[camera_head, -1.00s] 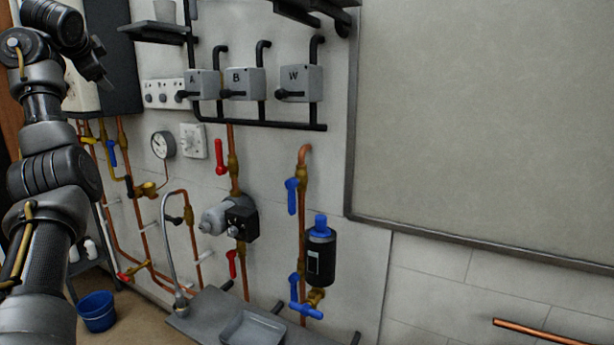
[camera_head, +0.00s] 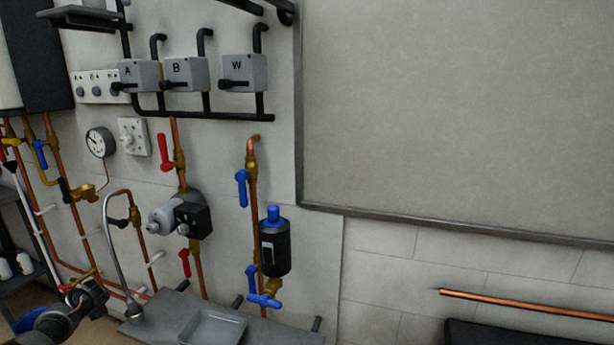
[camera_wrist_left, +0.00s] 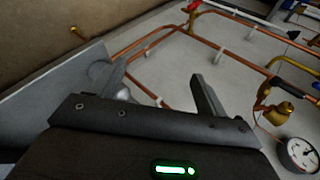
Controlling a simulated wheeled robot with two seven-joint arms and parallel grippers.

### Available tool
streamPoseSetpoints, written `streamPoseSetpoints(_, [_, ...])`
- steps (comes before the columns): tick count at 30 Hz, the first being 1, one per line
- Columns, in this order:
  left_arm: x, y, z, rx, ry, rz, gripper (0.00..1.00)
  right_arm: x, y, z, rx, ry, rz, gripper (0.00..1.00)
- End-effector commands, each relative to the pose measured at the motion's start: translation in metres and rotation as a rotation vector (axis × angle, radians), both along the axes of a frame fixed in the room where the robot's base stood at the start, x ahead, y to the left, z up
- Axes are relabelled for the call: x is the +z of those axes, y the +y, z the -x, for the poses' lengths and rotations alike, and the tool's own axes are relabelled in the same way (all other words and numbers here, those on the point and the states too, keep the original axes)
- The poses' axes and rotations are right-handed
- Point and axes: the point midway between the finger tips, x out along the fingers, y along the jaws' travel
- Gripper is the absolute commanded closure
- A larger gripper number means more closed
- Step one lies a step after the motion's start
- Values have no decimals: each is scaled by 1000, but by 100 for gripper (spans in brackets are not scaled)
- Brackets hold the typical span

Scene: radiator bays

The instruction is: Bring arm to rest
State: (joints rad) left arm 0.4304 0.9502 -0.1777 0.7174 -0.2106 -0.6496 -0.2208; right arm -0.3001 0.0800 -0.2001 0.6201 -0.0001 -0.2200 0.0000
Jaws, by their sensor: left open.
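My left arm (camera_head: 62,318) shows only as a short dark piece at the bottom left of the head view, low in front of the pipes. Its gripper cannot be made out clearly there. In the left wrist view my left gripper (camera_wrist_left: 158,92) has its two fingers spread apart with nothing between them. Copper pipes and the pale wall lie beyond the fingers. A round gauge (camera_wrist_left: 301,154) is at the right edge of that view. My right arm and gripper are not in view.
The wall carries switch boxes A, B and W (camera_head: 243,72), a pump (camera_head: 182,215), a black blue-capped canister (camera_head: 274,247) and a pressure gauge (camera_head: 100,142). A grey tray (camera_head: 213,328) is at the bottom. A blue bucket (camera_head: 27,318) is partly hidden by my arm. A copper pipe (camera_head: 525,304) is at the right.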

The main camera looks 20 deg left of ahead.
Motion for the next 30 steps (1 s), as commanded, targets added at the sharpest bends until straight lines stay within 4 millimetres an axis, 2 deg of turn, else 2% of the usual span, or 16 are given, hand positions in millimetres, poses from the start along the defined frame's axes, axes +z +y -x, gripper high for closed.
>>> streamPoseSetpoints(1, [-32,4,34,2,39,-5,24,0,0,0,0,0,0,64])
streamPoseSetpoints(3, [-68,8,79,0,75,-11,24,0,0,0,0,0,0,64])
streamPoseSetpoints(6, [-106,13,141,-8,122,-18,24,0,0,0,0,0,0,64])
streamPoseSetpoints(9, [-131,17,196,-17,161,-24,24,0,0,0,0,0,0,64])
streamPoseSetpoints(12, [-148,20,245,-28,196,-26,24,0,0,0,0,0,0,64])
streamPoseSetpoints(18, [-164,24,334,-51,264,-27,24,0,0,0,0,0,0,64])
streamPoseSetpoints(26, [-252,-64,357,-24,250,126,24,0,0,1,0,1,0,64])
streamPoseSetpoints(29, [-289,-111,368,-11,249,199,24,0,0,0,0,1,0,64])
streamPoseSetpoints(30, [-305,-133,373,-5,248,232,24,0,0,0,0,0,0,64])
